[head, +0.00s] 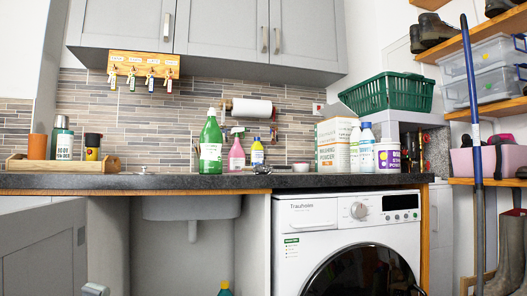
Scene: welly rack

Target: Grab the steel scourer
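A small silvery-grey lump that looks like the steel scourer (262,169) lies on the dark worktop (330,181).
A tall green bottle (210,146) stands left of the pink one. A large box (335,144), white bottles and a purple-labelled tub (388,156) stand to the right. A wooden tray (62,167) is at the left. A washing machine (340,230) is below.

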